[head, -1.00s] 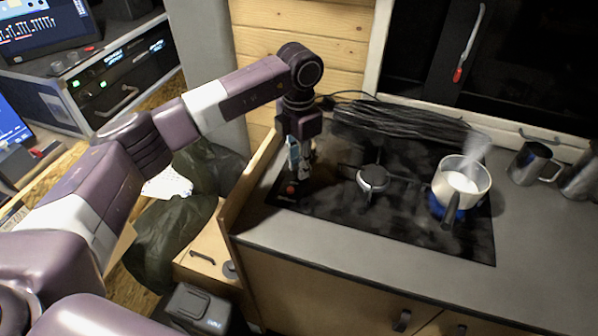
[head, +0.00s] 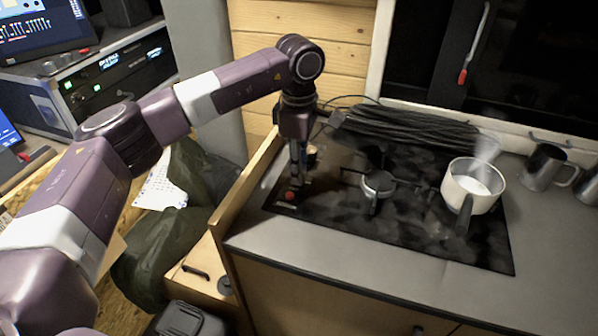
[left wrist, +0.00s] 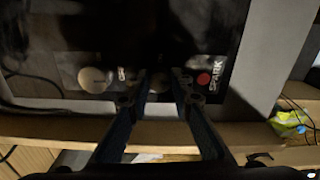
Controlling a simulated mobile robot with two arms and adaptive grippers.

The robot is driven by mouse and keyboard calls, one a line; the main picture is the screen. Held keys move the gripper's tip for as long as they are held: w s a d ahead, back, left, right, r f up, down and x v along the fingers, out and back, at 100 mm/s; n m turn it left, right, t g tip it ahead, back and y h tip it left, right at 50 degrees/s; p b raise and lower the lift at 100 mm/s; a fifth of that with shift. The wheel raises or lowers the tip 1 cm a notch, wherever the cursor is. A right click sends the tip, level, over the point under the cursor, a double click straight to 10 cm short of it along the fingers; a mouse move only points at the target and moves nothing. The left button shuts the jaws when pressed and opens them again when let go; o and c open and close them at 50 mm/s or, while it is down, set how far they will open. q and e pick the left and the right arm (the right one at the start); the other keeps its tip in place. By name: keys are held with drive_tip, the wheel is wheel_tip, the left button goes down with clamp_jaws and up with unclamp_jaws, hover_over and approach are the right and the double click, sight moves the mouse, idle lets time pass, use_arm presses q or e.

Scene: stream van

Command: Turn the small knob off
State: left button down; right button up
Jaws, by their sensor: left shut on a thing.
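My left gripper (head: 298,178) reaches straight down to the left end of the black cooktop (head: 440,245). In the left wrist view its two fingers (left wrist: 157,92) stand on either side of a small knob (left wrist: 159,80), shut on it; the fingers partly hide this knob. A second round, pale knob (left wrist: 95,80) sits to the left in the left wrist view. A red spot (left wrist: 203,78) lies to the right of the fingers. A white pot (head: 472,186) with a dark handle sits on the right burner, steaming. No blue flame shows beneath it. My right gripper is out of view.
A bare burner (head: 378,185) is in the middle of the cooktop. A bundle of black cable (head: 405,128) lies behind it. A metal mug (head: 546,166) stands at the right. A wooden edge board (head: 250,190) borders the counter's left side.

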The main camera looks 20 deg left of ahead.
use_arm(q)
drive_tip(key=shift+w+r+m, duration=0.1)
drive_tip(key=shift+r+m, duration=0.1)
drive_tip(key=shift+m, duration=0.4)
drive_tip(key=c, duration=1.7)
unclamp_jaws()
drive_tip(key=shift+f, duration=0.1)
wheel_tip(320, 180, up, 12)
